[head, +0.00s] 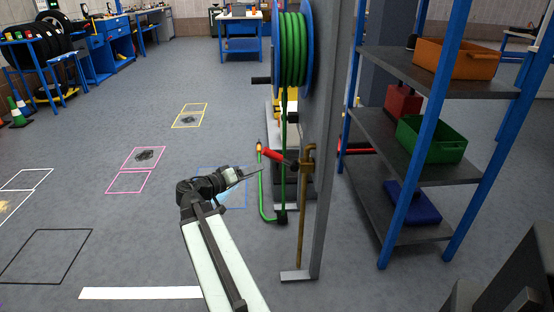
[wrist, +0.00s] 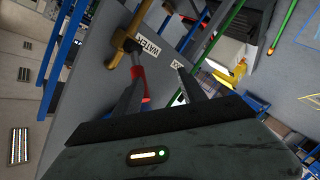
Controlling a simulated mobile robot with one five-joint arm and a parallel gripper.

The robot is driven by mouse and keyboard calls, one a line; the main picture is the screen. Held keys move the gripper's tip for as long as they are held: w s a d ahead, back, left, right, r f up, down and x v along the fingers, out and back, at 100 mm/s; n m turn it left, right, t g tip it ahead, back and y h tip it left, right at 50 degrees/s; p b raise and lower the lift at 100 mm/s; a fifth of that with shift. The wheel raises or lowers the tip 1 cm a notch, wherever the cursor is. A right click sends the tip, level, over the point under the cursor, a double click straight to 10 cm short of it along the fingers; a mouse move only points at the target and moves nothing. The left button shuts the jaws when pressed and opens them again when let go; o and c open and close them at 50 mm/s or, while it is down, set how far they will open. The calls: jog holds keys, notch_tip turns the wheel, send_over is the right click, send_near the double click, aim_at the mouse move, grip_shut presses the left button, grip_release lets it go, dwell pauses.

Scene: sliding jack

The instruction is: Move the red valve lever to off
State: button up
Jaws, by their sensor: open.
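The red valve lever (head: 271,155) sticks out to the left from a brass valve on a vertical pipe (head: 303,215) in the head view, its free end slightly raised. In the wrist view the red lever (wrist: 146,90) shows beside and partly behind my left-hand finger, below the brass pipe (wrist: 126,36). My gripper (head: 259,173) is open and empty, just below and left of the lever in the head view. The wrist view shows its two fingers apart (wrist: 159,72). I cannot tell whether a finger touches the lever.
A white WATER label (wrist: 150,40) and a second, partly hidden label (wrist: 177,65) are on the grey panel (head: 332,130). A green hose reel (head: 291,50) hangs above, its hose (head: 261,190) looping down near my gripper. A blue-framed shelf (head: 400,70) stands right. Floor to the left is open.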

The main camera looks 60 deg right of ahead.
aim_at(279, 158)
jog(key=s+d+r+h, duration=0.1)
jog(key=s+d, duration=0.1)
jog(key=d, duration=0.3)
jog(key=s+d+r, duration=0.2)
jog(key=d, duration=0.3)
jog(key=shift+s+d+r+m+g+h, duration=0.3)
jog(key=shift+d+m+g+h, duration=0.05)
jog(key=shift+m+g+h, duration=0.05)
grip_shut()
dwell(0.9)
